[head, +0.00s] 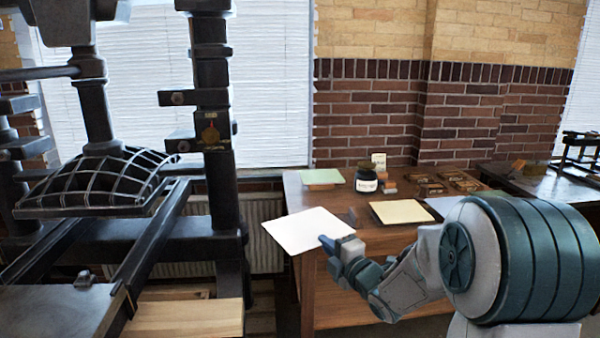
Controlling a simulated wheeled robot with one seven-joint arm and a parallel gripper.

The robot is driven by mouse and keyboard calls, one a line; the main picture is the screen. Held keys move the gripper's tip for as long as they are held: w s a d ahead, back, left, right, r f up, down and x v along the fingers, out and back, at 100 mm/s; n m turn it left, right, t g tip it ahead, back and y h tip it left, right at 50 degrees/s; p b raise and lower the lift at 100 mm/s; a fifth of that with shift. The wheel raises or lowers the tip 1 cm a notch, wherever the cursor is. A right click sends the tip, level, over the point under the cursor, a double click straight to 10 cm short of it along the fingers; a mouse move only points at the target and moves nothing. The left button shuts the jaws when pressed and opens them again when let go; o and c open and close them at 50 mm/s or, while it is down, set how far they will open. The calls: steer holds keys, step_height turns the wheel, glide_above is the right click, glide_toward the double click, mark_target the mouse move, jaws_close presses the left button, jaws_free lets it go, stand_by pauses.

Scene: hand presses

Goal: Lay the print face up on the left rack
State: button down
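My gripper (338,243) is at the near right edge of a white sheet, the print (303,229). One blue finger shows over the sheet's edge, and the gripper looks shut on it. The sheet is roughly level and juts out past the left edge of the wooden table (335,290), so it appears held above the tabletop. Its upper side looks plain white; no printed image can be made out. I cannot make out a left rack in this view.
A large black hand press (212,140) stands at left, with a pale wooden board (190,318) low before it. On the table are a green pad (323,176), a dark jar (367,178), a cream sheet (402,211) and several small blocks. Another dark table (530,182) stands at right.

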steer(key=w+d+f+m+t+h+p, duration=0.2)
steer(key=w+d+f+m+h+p, duration=0.25)
steer(key=d+h, duration=0.3)
steer(key=s+f, duration=0.3)
steer(key=f, duration=0.4)
steer(key=s+f+m+h, duration=0.1)
steer(key=s+f, duration=0.2)
steer(key=f, duration=0.5)
steer(key=shift+s+d+f, duration=0.2)
steer(key=shift+m+h, duration=0.25)
steer(key=w+r, duration=0.4)
steer(key=w, duration=0.3)
steer(key=shift+b, duration=0.4)
steer(key=shift+m+b, duration=3.7)
steer(key=shift+m, duration=0.8)
